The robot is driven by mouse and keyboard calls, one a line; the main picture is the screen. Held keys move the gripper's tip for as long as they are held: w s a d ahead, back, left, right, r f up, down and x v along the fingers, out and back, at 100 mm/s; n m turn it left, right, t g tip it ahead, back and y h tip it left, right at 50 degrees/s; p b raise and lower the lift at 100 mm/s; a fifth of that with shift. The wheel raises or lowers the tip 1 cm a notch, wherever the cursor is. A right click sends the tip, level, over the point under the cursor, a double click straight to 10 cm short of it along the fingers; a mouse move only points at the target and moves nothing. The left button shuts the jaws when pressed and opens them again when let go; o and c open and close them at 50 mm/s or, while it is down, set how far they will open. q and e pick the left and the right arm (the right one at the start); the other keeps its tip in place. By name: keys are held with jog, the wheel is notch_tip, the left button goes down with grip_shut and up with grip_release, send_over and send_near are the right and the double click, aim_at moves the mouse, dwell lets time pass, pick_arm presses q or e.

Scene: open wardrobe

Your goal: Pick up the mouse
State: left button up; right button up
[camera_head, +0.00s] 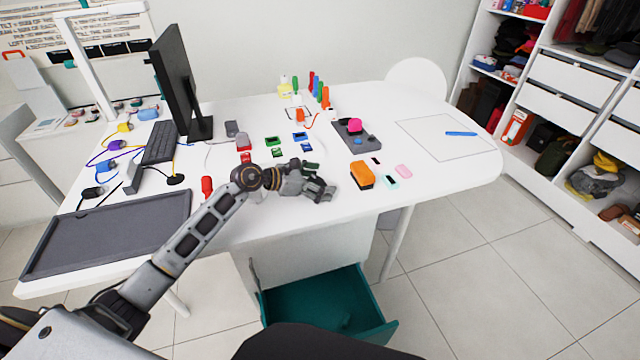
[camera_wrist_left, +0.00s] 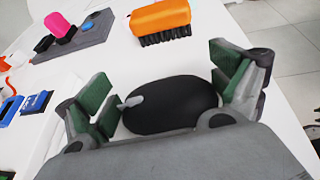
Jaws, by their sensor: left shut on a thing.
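The mouse (camera_wrist_left: 170,108) is black and rounded with a small grey wheel. In the left wrist view it lies between the two green-padded fingers of my left gripper (camera_wrist_left: 163,88), which is shut on it. In the head view my left gripper (camera_head: 322,190) is low over the front part of the white table, and its fingers hide the mouse. I cannot tell if the mouse touches the tabletop. My right gripper is not in view.
An orange brush (camera_head: 362,175) lies just right of my left gripper, with a grey board (camera_head: 358,140) behind it. Several small coloured items lie behind the gripper. A dark tray (camera_head: 110,232) lies at the left. An open teal drawer (camera_head: 325,305) juts out below the table.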

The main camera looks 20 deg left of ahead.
aim_at(321, 181)
pick_arm(q)
jog(key=shift+r, duration=0.6)
notch_tip(321, 181, up, 8)
jog(key=shift+f, duration=0.15)
jog(key=shift+r, duration=0.5)
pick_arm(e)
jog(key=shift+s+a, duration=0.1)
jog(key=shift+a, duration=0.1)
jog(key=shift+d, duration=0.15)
